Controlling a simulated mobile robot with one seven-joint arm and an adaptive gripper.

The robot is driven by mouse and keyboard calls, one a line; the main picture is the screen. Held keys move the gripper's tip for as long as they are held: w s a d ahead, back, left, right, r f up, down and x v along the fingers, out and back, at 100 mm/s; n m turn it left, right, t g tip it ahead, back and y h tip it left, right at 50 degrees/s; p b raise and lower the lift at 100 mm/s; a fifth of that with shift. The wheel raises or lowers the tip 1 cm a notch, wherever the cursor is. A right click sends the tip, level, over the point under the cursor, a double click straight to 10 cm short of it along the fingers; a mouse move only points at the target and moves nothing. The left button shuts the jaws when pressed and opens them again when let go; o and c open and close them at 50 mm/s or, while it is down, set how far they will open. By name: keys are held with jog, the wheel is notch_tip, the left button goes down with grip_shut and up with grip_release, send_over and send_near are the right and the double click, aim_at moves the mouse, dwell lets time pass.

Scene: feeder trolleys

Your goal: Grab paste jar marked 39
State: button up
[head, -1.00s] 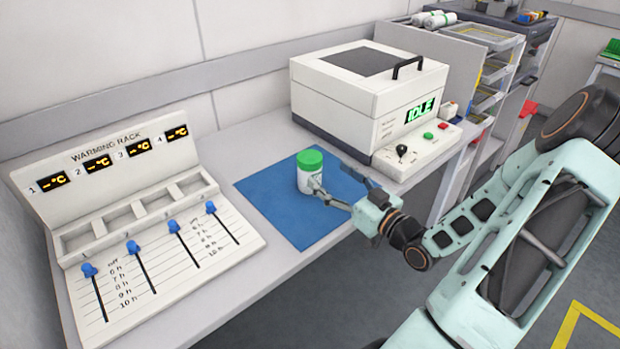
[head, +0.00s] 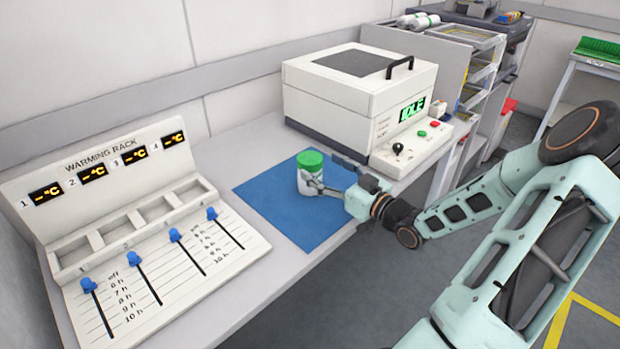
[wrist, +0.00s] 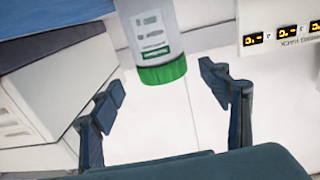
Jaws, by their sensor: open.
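A white paste jar (head: 308,184) with a green lid stands upright on a blue mat (head: 265,200) on the bench. Its label shows in the wrist view (wrist: 152,38), where the jar appears lid-down, but I cannot read a number on it. My gripper (head: 330,177) is open at the jar's right side, with one finger passing in front of the jar's lower body in the head view. In the wrist view, the jar's lid lies between the two spread fingers of my gripper (wrist: 161,92). I cannot tell whether either finger touches the jar.
A warming rack (head: 150,215) with empty slots and blue sliders stands at left. A white machine reading IDLE (head: 345,105) stands behind the mat, close to my gripper. Shelving (head: 480,75) is beyond it. The mat around the jar is otherwise clear.

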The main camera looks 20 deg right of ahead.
aim_at(312, 160)
jog(key=x, duration=0.5)
jog(key=shift+a+r+b, duration=0.1)
jog(key=shift+a+b, duration=0.1)
jog(key=shift+b, duration=0.15)
jog(key=shift+c, duration=0.5)
grip_shut()
